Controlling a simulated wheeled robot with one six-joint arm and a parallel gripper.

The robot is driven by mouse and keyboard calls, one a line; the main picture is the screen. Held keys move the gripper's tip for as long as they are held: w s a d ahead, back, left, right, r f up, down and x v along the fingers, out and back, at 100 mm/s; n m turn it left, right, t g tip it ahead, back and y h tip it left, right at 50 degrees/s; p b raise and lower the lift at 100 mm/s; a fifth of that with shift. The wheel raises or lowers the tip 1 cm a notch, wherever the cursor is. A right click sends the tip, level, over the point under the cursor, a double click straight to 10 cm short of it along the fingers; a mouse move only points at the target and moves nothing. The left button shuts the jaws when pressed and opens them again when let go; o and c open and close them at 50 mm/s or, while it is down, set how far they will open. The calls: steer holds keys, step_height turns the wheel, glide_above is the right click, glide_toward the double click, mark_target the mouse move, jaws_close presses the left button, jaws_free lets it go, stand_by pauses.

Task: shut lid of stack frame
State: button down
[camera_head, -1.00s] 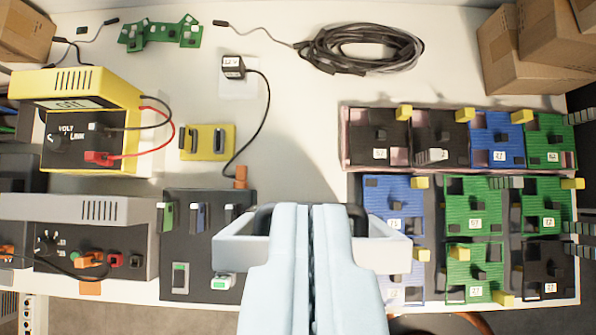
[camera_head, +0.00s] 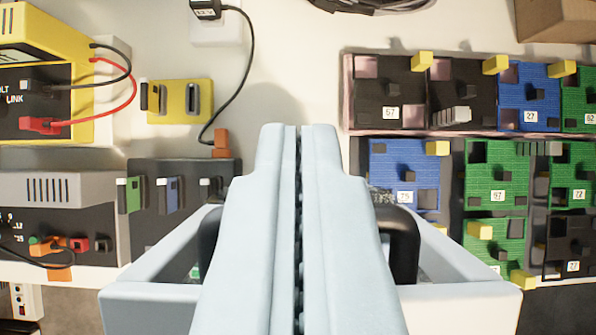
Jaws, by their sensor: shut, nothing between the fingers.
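My gripper (camera_head: 298,132) is shut and empty, with its two pale blue fingers side by side, pointing up the picture. To its right stands a pink-edged frame (camera_head: 347,100) holding a row of black, blue and green ribbed blocks with yellow tabs and number labels. Below it is a dark frame (camera_head: 453,190) with more blue, green and black blocks. The fingertips are left of both frames, over the pale table in the picture. I cannot tell which one is the stack frame, and no lid stands out clearly. My gripper's body hides part of the lower middle.
A dark panel with small switches (camera_head: 142,228) stands left of my gripper. A yellow switch plate (camera_head: 180,101), a yellow meter (camera_head: 84,60) and a grey unit (camera_head: 60,190) are further left. A black cable (camera_head: 252,60) hangs from a plug. Bare table (camera_head: 300,60) lies ahead.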

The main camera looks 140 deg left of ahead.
steer(key=shift+s+a, duration=0.15)
steer(key=shift+s, duration=0.05)
stand_by(0.3)
